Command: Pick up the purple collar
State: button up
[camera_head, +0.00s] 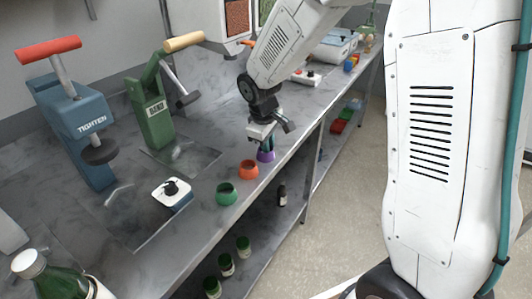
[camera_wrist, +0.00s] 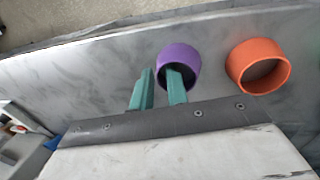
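The purple collar (camera_head: 265,156) is a short open ring on the grey metal bench, beneath my gripper (camera_head: 268,143). In the wrist view the purple collar (camera_wrist: 179,53) lies just beyond the teal fingers of my gripper (camera_wrist: 160,75). The right finger overlaps the collar's opening and seems to reach into or over it. The left finger is outside, left of the collar's wall. The fingers are apart, with a gap showing between them. I cannot tell whether either finger touches the collar.
An orange collar (camera_head: 249,169) stands close by, at right in the wrist view (camera_wrist: 240,68). A green collar (camera_head: 226,194) is nearer along the bench's front edge. A green press (camera_head: 152,112) and a blue press (camera_head: 75,120) stand behind. Bottles sit on the lower shelf.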

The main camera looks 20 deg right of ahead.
grip_shut()
jog(key=shift+r, duration=0.15)
jog(key=shift+r, duration=0.65)
notch_tip(320, 180, up, 2)
jog(key=shift+s+a+r, duration=0.1)
jog(key=shift+r, duration=0.05)
jog(key=s+a+r, duration=0.1)
jog(key=s+a, duration=0.3)
jog(key=s, duration=1.1)
jog(key=shift+s, duration=0.1)
